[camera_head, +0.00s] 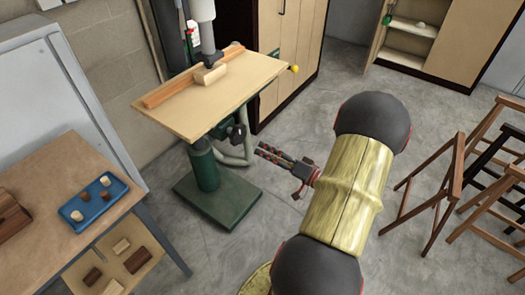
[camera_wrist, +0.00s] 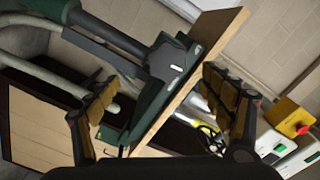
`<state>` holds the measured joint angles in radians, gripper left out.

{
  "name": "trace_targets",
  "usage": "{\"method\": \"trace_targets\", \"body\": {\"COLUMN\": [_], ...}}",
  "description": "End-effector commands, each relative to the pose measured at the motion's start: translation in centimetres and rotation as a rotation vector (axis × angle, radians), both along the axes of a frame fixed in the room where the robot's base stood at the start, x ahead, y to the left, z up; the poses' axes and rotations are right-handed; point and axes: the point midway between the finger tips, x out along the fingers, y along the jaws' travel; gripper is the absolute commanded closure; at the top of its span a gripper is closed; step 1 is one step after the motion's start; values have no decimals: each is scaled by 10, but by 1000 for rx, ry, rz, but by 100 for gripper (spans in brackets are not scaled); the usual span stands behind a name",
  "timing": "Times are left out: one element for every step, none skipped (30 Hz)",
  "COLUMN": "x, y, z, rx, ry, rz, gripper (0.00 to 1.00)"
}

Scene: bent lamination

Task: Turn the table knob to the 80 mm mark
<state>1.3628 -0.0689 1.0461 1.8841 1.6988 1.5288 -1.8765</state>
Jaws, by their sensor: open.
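The drill press table (camera_head: 195,120) is a flat tan board on a green column. A black knob (camera_head: 237,133) sits under its right front edge. My gripper (camera_head: 261,150) is to the right of the knob and a little lower in the picture, apart from it. In the wrist view the dark knob or its housing (camera_wrist: 172,60), with small white marks, lies ahead between my two tan-padded fingers (camera_wrist: 158,84). The fingers are spread and hold nothing. I cannot read any 80 mm mark or scale in either view.
A wood fence (camera_head: 165,92) and a small block (camera_head: 210,74) lie on the table. The green base (camera_head: 225,205) stands on the floor. A bench with a blue tray (camera_head: 93,201) is at left. Stools (camera_head: 431,190) are at right. Floor between is clear.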

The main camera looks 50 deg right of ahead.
Motion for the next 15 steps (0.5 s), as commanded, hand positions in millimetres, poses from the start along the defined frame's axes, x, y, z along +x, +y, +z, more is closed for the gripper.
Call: {"method": "trace_targets", "body": {"x": [-1, -1, -1, -1, 0, 0, 0, 0, 0, 0, 1, 2, 4, 5, 8], "y": [0, 0, 0, 0, 0, 0, 0, 0, 0, 1, 2, 4, 6, 7, 10], "z": [0, 0, 0, 0, 0, 0, 0, 0, 1, 3, 4, 5, 6, 7, 8], "rx": [0, 0, 0, 0, 0, 0, 0, 0, 0, 0, 2, 10, 19, 28, 43], "ry": [0, 0, 0, 0, 0, 0, 0, 0, 0, -1, 0, 2, 4, 6, 9], "rz": [0, 0, 0, 0, 0, 0, 0, 0, 1, 3, 5, 9, 14, 19, 27], "gripper": [19, 19, 19, 19, 19, 19, 19, 19, 19, 19, 19, 19, 19, 19, 19]}}
